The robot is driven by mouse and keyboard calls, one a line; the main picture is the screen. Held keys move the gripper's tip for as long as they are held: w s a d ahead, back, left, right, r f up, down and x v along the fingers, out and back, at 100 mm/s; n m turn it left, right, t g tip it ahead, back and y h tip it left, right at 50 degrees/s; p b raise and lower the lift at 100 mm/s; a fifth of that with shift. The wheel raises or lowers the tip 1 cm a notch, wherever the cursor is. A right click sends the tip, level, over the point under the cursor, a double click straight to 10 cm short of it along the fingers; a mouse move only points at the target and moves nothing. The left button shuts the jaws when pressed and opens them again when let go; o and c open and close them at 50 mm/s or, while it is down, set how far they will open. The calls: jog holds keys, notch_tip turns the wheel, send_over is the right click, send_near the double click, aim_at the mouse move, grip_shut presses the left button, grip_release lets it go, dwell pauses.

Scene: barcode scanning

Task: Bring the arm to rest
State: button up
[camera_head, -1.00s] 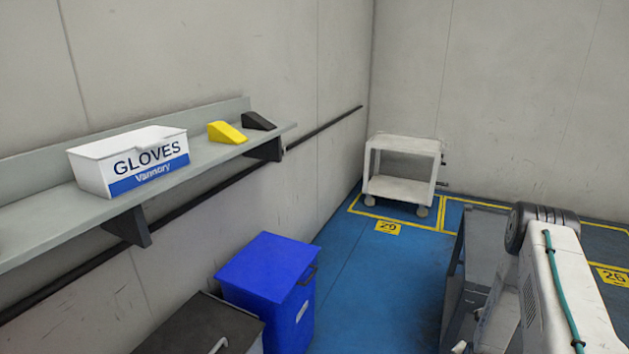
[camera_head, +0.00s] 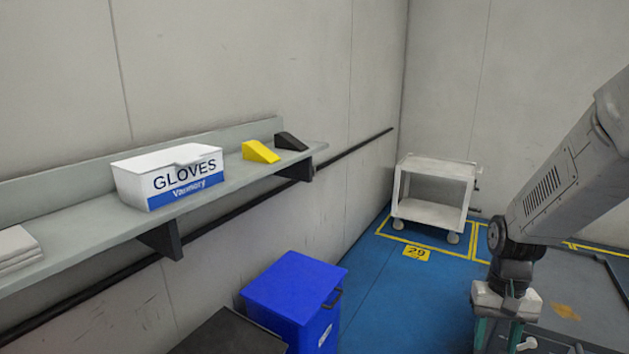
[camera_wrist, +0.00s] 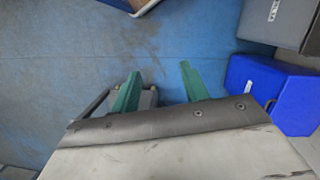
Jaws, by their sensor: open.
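My gripper (camera_head: 498,334) hangs from my arm at the lower right of the head view, pointing down, with its green fingers partly cut off by the lower edge. In the wrist view my gripper (camera_wrist: 160,88) shows two green fingers spread apart. My arm reaches in from the right edge of the head view, bent at a joint above the gripper.
A blue bin (camera_head: 293,295) and a dark-lidded bin (camera_head: 228,335) stand below the wall shelf (camera_head: 85,228). The shelf holds a gloves box (camera_head: 170,178), a yellow wedge (camera_head: 260,152) and a black wedge (camera_head: 291,141). A white cart (camera_head: 433,212) stands in the corner.

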jog(key=s+a+r+n+t, duration=0.2)
jog(key=s+a+r, duration=0.3)
jog(key=s+r, duration=0.3)
jog(key=s+a+r+n+t, duration=0.1)
jog(key=s+a+r+n, duration=0.1)
jog(key=s+a+r, duration=0.4)
notch_tip(320, 180, up, 4)
jog(key=shift+s+a+f+t+h, duration=0.2)
jog(key=shift+s+t+h, duration=0.15)
jog(key=shift+s, duration=0.5)
